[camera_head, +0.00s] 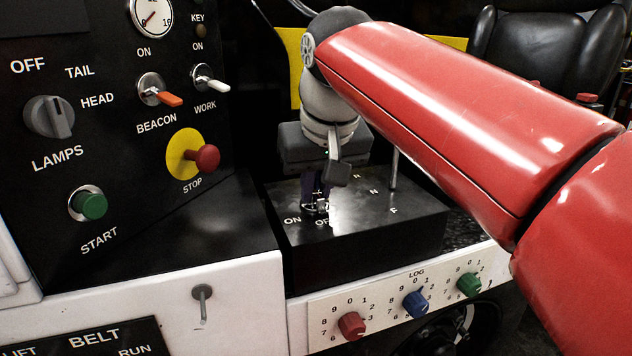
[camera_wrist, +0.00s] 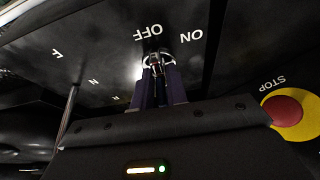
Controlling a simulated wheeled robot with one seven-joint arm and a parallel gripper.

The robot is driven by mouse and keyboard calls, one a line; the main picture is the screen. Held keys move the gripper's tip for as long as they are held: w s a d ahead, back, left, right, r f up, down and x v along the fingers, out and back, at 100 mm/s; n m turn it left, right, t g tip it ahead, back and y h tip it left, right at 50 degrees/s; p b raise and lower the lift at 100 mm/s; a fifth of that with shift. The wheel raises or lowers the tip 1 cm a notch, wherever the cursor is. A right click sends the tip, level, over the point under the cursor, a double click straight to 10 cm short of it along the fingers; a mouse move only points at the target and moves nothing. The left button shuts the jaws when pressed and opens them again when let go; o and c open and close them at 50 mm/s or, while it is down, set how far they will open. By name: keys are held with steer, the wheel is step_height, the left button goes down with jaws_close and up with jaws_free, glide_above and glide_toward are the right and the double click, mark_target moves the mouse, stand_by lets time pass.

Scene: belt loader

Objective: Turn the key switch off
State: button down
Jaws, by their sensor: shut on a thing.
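The key switch (camera_head: 316,208) sits on top of the black console box, a round metal ring with the ON label to its left and the partly hidden OFF label just below it. In the wrist view the key switch (camera_wrist: 157,62) shows between the dark fingertips, beside the upside-down OFF and ON labels. My gripper (camera_head: 316,193) points down from above and is shut on the key; its fingers also show in the wrist view (camera_wrist: 159,75). The fingers hide most of the key, so I cannot tell which label it points to.
A thin lever (camera_head: 394,170) stands on the same box, right of my gripper. Red, blue and green knobs (camera_head: 415,304) line the white front below.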

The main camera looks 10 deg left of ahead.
steer(key=shift+n, duration=0.3)
stand_by(0.4)
steer(key=c, duration=1.4)
jaws_free()
steer(key=v, duration=0.7)
steer(key=shift+d+r, duration=0.15)
steer(key=shift+r, duration=0.2)
